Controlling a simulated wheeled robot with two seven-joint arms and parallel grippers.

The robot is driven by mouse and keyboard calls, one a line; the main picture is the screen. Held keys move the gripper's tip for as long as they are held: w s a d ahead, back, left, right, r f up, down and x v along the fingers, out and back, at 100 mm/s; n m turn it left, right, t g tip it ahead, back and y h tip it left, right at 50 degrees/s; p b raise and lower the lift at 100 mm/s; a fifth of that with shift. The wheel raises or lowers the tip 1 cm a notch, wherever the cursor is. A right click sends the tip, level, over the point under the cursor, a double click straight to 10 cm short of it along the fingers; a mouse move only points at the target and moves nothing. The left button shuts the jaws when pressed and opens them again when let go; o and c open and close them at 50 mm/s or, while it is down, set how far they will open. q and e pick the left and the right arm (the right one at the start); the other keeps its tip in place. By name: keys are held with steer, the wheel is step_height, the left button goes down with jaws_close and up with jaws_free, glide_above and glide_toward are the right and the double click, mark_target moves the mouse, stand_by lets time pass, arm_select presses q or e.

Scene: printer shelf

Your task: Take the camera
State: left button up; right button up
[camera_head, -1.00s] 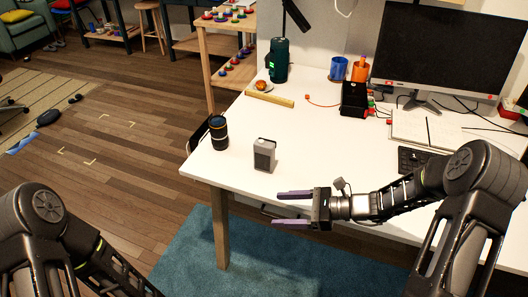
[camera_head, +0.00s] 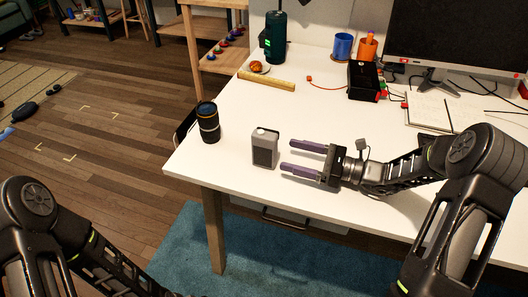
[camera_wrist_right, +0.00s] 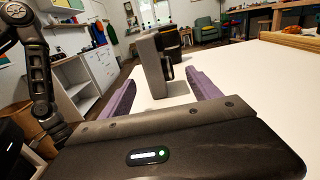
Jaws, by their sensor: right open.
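The camera, a small grey box (camera_head: 265,149) with a darker front panel, stands upright near the desk's front left edge. In the right wrist view, the camera (camera_wrist_right: 150,66) is ahead of the fingertips, in line with the gap, with a dark round part on its right side. My right gripper (camera_head: 286,156) is open and empty, its two purple fingers pointing left just to the right of the camera. In the wrist view the right gripper (camera_wrist_right: 162,76) shows both fingers apart. My left arm shows at lower left, but its gripper is out of view.
A black lens-shaped cylinder (camera_head: 208,122) stands left of the camera at the desk edge. A wooden ruler (camera_head: 266,81), dark green container (camera_head: 275,38) and black box (camera_head: 364,81) are farther back. White desk surface (camera_head: 310,115) between is clear.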

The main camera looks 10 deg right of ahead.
mark_target(267, 149)
steer(key=shift+x, duration=1.3)
steer(key=shift+a, duration=0.1)
steer(key=x, duration=0.5)
steer(key=shift+p, duration=0.3)
steer(key=shift+c, duration=0.4)
jaws_close()
